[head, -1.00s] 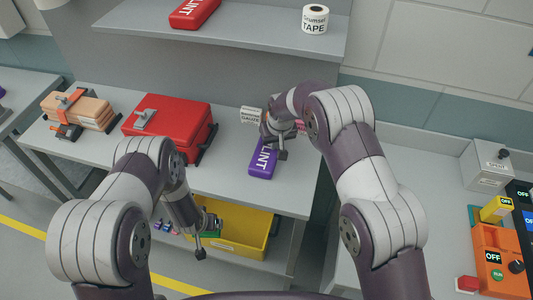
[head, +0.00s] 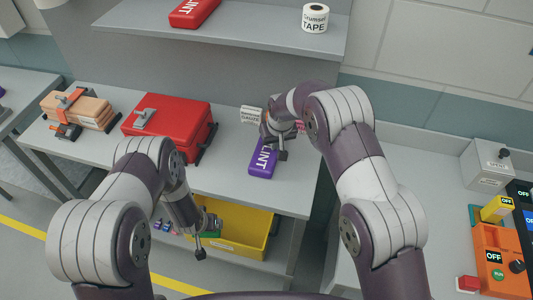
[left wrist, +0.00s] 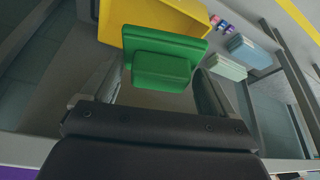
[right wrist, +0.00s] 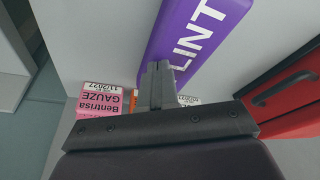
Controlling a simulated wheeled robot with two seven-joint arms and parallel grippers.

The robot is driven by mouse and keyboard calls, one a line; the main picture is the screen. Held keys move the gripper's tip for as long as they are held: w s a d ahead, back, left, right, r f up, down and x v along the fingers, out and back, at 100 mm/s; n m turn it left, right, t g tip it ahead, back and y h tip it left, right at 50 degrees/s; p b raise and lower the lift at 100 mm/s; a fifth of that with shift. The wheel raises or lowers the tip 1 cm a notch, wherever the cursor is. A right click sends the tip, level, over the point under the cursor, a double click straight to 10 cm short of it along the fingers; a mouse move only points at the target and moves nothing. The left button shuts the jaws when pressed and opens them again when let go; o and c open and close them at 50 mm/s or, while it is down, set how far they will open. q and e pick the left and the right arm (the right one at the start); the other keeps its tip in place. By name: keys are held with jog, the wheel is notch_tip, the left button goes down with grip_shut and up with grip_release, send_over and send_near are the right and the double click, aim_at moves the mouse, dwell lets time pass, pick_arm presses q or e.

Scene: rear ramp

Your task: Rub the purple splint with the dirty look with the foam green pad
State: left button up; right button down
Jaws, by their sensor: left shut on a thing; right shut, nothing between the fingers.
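The purple splint (head: 262,164), with white lettering, lies flat on the bench top. It also shows in the right wrist view (right wrist: 196,32); I cannot make out dirt on it. My right gripper (right wrist: 158,82) is shut and empty, its fingertips at the splint's near edge; whether they touch it I cannot tell. The green foam pad (left wrist: 162,62) is between the fingers of my left gripper (left wrist: 155,88), which is shut on it. In the head view the pad (head: 211,232) is partly hidden by that gripper, low in front of the bench near the yellow bin.
A yellow bin (head: 241,248) stands on the lower shelf. A red case (head: 168,128) is on the bench left of the splint. Gauze boxes (head: 251,115) stand behind the splint, a pink one (right wrist: 100,97) close to my right fingers. An upper shelf (head: 225,38) overhangs the back.

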pick_arm(q)
jog(key=shift+f, duration=0.15)
pick_arm(e)
jog(key=shift+f, duration=0.25)
pick_arm(q)
jog(key=shift+r+p, duration=1.85)
jog(key=shift+r, duration=0.1)
pick_arm(e)
jog(key=shift+r, duration=3.1)
pick_arm(q)
jog(key=shift+f, duration=0.1)
